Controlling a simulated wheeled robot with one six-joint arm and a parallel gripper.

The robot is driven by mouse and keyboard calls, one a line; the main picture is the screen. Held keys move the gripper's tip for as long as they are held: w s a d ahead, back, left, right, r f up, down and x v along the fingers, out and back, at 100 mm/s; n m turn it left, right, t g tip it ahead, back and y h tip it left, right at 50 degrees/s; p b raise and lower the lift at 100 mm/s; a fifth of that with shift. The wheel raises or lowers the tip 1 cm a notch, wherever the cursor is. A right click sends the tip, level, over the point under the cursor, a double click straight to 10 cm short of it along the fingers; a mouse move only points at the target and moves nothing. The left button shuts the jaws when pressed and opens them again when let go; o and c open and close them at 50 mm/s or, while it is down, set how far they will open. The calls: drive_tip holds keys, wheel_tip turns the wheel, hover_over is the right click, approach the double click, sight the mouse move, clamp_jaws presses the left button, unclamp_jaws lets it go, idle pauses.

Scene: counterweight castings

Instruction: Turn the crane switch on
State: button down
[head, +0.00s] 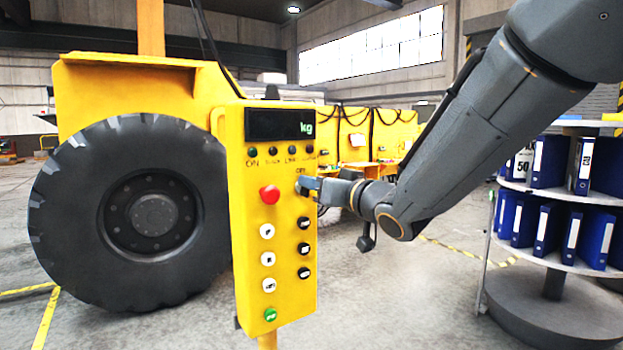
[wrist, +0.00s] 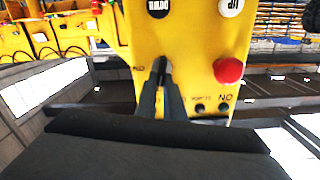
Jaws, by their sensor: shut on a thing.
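The yellow control box (head: 240,190) stands on a post in front of me, with a dark display reading "kg" at its top. My gripper (head: 304,186) reaches it from the right, at the upper right of its face, level with the red button (head: 269,194). The wrist view shows the box upside down, and there my gripper (wrist: 162,72) is shut on the small crane switch (wrist: 163,62). The fingers hide most of the switch, and I cannot tell which way it is turned. A small label shows beside it.
White buttons (head: 267,231) and black buttons (head: 304,222) sit below the switch, with a green one (head: 270,314) at the bottom. A large tyre (head: 130,212) stands behind left. Round shelves with blue binders (head: 549,160) stand at right.

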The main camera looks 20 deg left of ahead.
drive_tip(key=shift+w+d+f+m+p, duration=0.2)
drive_tip(key=shift+m+p, duration=1.35)
drive_tip(key=shift+m, duration=1.05)
drive_tip(key=shift+w+d+f+m+p, duration=0.15)
drive_tip(key=shift+f+m+p, duration=0.15)
drive_tip(key=shift+m+p, duration=1.8)
drive_tip(key=shift+w+d+f+m+p, duration=0.2)
drive_tip(key=shift+m+p, duration=0.85)
drive_tip(key=shift+m, duration=2.05)
drive_tip(key=shift+a+f, duration=0.1)
drive_tip(key=c, duration=1.9)
unclamp_jaws()
drive_tip(key=shift+o, duration=0.2)
drive_tip(key=b+v, duration=0.2)
drive_tip(key=v, duration=0.5)
drive_tip(key=shift+s+d, duration=0.25)
drive_tip(key=shift+s, duration=0.05)
